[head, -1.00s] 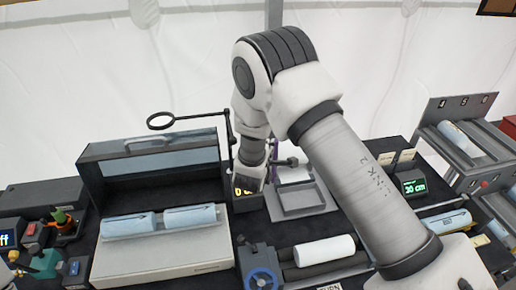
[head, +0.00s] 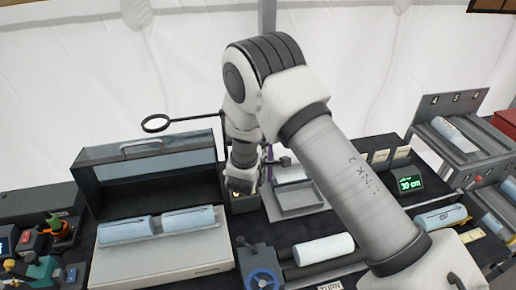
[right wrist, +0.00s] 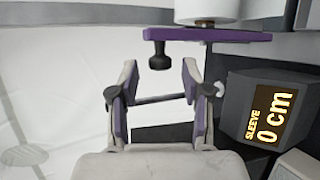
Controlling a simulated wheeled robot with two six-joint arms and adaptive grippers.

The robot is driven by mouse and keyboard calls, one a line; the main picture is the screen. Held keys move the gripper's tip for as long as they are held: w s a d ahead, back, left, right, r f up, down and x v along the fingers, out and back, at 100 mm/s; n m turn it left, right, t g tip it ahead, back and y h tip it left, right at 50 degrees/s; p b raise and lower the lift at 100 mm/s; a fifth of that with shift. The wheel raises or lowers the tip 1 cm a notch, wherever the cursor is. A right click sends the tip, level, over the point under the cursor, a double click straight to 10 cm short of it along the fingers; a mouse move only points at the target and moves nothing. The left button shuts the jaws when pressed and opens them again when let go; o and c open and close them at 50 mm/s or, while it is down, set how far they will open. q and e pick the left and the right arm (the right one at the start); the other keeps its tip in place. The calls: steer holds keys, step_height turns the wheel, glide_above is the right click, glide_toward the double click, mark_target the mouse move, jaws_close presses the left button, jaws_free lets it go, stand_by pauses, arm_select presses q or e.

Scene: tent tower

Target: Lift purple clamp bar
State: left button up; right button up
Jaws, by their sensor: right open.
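The purple clamp bar (right wrist: 205,35) runs across the top of the right wrist view. A black knob (right wrist: 160,57) hangs under its left part and a white cylinder (right wrist: 207,10) is above it. In the head view only a thin purple strip (head: 268,165) shows beside my right gripper. My right gripper (right wrist: 160,68) is open, its two purple-padded fingers apart, with the bar and knob ahead of the tips. The fingers appear not to be closed on the bar. In the head view its fingers are mostly hidden by my wrist. My left gripper is not in view.
A dark box with the display "SLEEVE 0 cm" (right wrist: 270,115) stands close right of my right gripper. A magnifier ring (head: 156,123) on a thin arm is near my wrist. A lidded case (head: 165,258) with pale rolls is left; a blue-wheeled roller device (head: 262,280) is in front.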

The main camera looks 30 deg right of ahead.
steer(key=v, duration=0.7)
steer(key=shift+s, duration=0.15)
steer(key=shift+a, duration=0.1)
